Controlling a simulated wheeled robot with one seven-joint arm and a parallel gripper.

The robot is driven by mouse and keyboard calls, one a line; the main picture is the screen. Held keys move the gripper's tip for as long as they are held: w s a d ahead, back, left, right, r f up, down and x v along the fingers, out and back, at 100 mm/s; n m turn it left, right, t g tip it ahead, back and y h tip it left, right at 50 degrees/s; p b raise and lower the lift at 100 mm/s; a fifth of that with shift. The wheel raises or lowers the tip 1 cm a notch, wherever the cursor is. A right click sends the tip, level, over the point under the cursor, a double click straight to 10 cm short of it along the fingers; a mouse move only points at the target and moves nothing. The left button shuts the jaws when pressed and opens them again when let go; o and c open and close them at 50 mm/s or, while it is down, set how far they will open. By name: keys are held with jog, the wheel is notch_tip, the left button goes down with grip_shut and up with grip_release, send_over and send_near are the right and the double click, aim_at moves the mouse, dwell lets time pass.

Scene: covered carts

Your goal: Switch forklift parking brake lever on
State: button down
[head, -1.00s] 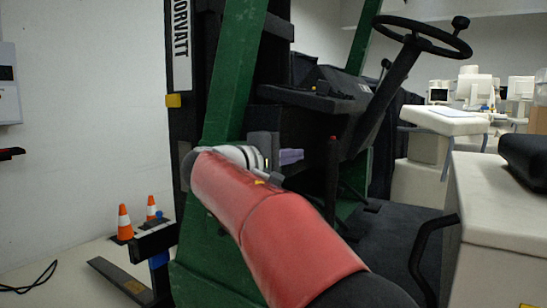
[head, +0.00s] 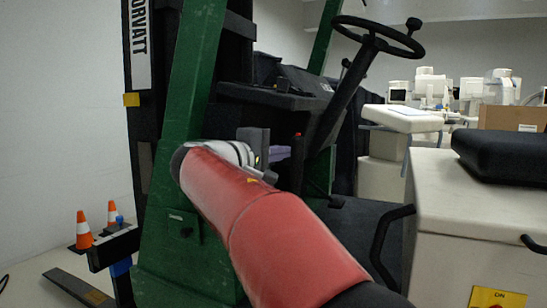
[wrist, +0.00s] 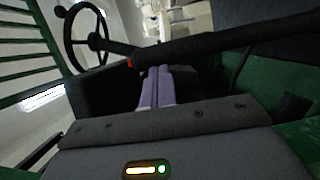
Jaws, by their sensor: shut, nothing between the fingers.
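The forklift parking brake lever (head: 297,150) is a dark lever with a red tip, beside the steering column in the head view. In the wrist view the dark lever (wrist: 215,42) crosses the upper part, its red tip at the left end near my fingertips. My gripper (wrist: 158,70) has lilac fingers, shut together and empty. In the head view my gripper (head: 281,153) is just left of the lever, partly hidden behind my red arm. I cannot tell whether the fingers touch the lever.
The steering wheel (head: 378,37) and a dark dashboard (head: 270,95) are above the gripper. A green forklift post (head: 188,95) stands close to my arm on the left. A white cart (head: 465,200) with a black pad (head: 503,155) stands at right. Orange cones (head: 84,230) are at lower left.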

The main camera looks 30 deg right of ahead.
jog(key=s+d+f+m+y+b, duration=0.1)
jog(key=s+d+f+m+b, duration=0.2)
jog(key=s+d+m+b, duration=0.2)
jog(key=shift+s+d+y+b, duration=0.4)
jog(key=shift+s+d+b, duration=1.75)
jog(key=shift+s, duration=1.65)
jog(key=shift+d+f, duration=0.15)
jog(key=shift+d, duration=0.15)
jog(key=shift+p, duration=0.35)
